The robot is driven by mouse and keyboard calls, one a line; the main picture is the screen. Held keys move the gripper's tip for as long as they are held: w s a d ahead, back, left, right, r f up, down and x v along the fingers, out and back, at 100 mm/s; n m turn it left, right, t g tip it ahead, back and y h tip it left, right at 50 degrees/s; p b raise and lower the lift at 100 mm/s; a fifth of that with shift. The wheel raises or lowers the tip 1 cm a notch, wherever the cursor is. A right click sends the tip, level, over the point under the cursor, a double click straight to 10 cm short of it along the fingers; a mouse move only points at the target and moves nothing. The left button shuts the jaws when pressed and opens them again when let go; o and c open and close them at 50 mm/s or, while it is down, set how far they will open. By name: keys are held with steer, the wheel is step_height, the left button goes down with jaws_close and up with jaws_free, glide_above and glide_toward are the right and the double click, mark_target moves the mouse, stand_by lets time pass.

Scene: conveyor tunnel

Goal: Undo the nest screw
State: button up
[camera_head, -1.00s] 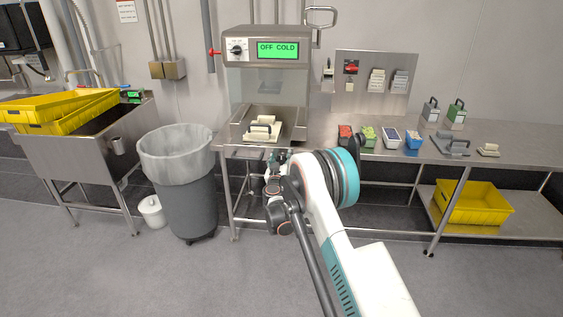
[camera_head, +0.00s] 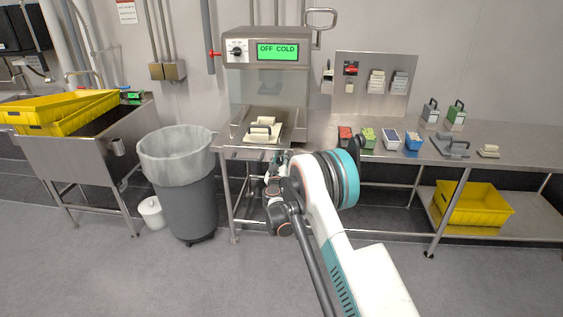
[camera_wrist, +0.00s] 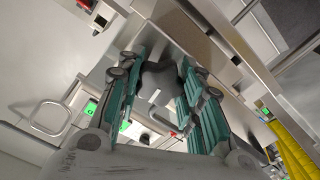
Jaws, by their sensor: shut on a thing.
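The nest screw appears as a dark lobed knob (camera_wrist: 158,82) in the wrist view, under the front edge of the steel bench. My gripper (camera_wrist: 160,92) is shut on it, with teal-and-grey fingers on both sides. The screw's shaft is hidden. The nest (camera_head: 263,129), a pale piece with a handle, sits on the machine's base. The machine (camera_head: 266,48) has a green display reading "OFF COLD".
A grey bin (camera_head: 180,175) stands left of the machine, near a sink with yellow crates (camera_head: 62,112). Small coloured bins (camera_head: 367,138) and other handled pieces (camera_head: 453,146) stand on the bench to the right. A yellow crate (camera_head: 474,206) is on the lower shelf. The front floor is clear.

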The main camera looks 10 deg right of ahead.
steer(key=n, duration=1.2)
steer(key=shift+n, duration=0.3)
steer(key=n, duration=0.3)
steer(key=shift+n, duration=0.3)
steer(key=n, duration=1.2)
steer(key=shift+n, duration=1.9)
